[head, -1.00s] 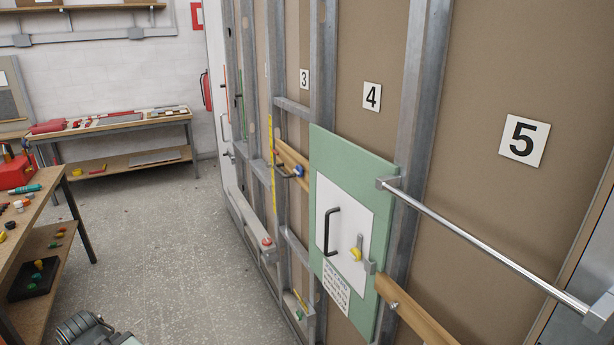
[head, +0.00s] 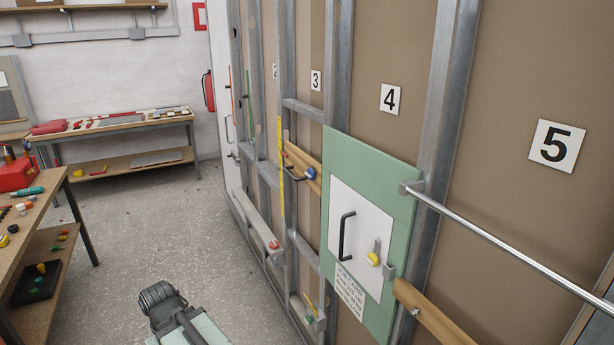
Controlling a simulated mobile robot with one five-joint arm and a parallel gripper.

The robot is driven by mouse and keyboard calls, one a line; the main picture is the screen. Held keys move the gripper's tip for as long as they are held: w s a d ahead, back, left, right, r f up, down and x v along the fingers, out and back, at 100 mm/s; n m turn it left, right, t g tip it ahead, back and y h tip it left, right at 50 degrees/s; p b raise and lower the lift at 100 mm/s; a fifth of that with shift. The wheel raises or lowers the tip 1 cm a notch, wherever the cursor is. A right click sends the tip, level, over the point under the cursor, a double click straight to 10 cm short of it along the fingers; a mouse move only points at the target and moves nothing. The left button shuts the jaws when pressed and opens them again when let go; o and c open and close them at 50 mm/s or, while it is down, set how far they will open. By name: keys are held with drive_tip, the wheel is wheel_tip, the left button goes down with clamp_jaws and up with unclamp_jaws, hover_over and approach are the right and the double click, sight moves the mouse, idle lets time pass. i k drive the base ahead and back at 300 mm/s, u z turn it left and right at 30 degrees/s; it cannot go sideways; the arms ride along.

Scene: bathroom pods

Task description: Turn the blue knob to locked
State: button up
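The blue knob (head: 310,174) is small in the head view, at the right end of a wooden rail (head: 301,165) on the metal-framed wall, just left of the green panel. A dark curved handle (head: 290,171) is beside it on the left. The knob's turn position is too small to tell. Part of my arm shows at the bottom centre, well below and left of the knob. My gripper's fingers cannot be made out.
A green panel (head: 398,210) with a white door (head: 362,235), black handle and yellow knob (head: 373,258) is right of the blue knob. A metal bar (head: 510,250) sticks out at right. A workbench (head: 30,215) stands at left. The floor (head: 160,220) between is clear.

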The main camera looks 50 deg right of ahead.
sight(310, 174)
drive_tip(key=z, duration=0.1)
drive_tip(key=i, duration=0.95)
drive_tip(key=u, duration=0.05)
